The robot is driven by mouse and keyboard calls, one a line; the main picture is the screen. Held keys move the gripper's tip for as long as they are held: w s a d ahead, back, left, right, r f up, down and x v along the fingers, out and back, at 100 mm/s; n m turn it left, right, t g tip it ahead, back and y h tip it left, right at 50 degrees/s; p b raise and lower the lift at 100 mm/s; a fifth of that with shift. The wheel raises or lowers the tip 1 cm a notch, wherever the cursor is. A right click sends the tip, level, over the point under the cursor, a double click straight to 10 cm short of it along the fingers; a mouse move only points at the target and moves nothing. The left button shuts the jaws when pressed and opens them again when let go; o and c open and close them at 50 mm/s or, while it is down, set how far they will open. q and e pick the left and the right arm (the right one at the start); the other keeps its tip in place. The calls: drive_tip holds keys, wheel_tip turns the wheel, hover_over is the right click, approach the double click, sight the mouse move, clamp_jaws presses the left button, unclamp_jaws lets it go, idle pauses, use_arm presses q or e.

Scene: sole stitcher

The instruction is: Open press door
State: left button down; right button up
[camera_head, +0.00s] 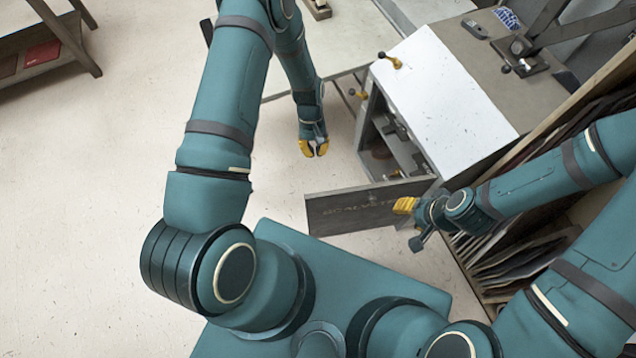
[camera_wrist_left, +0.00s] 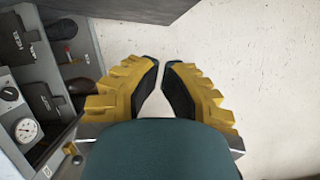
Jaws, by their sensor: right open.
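The press door (camera_head: 345,210) is a grey panel with lettering, swung out from the press (camera_head: 450,95), whose front compartment is exposed. My right gripper (camera_head: 405,206) is open at the right part of the door's face; I cannot tell whether it touches. My left gripper (camera_head: 314,149) is empty above the floor, left of the press and beyond the door. In the left wrist view its yellow fingers (camera_wrist_left: 161,64) have a narrow gap between their tips. The door (camera_wrist_left: 115,8) shows there at the top and the open compartment (camera_wrist_left: 50,65) at the left.
A rack of dark sheets (camera_head: 530,240) is at the right, under my right arm. A pale table (camera_head: 340,40) stands behind my left gripper. The floor (camera_head: 90,190) at the left is clear.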

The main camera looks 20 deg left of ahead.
use_arm(q)
drive_tip(key=s+d+f, duration=0.1)
drive_tip(key=s+f, duration=0.2)
drive_tip(key=f, duration=0.1)
drive_tip(key=s+d+f+b, duration=0.1)
drive_tip(key=s+d+f, duration=0.1)
drive_tip(key=f, duration=0.3)
drive_tip(key=shift+s+d+f, duration=0.2)
drive_tip(key=shift+s+d, duration=0.05)
drive_tip(key=shift+s, duration=0.15)
use_arm(e)
drive_tip(key=shift+f, duration=0.7)
use_arm(q)
drive_tip(key=shift+d, duration=0.1)
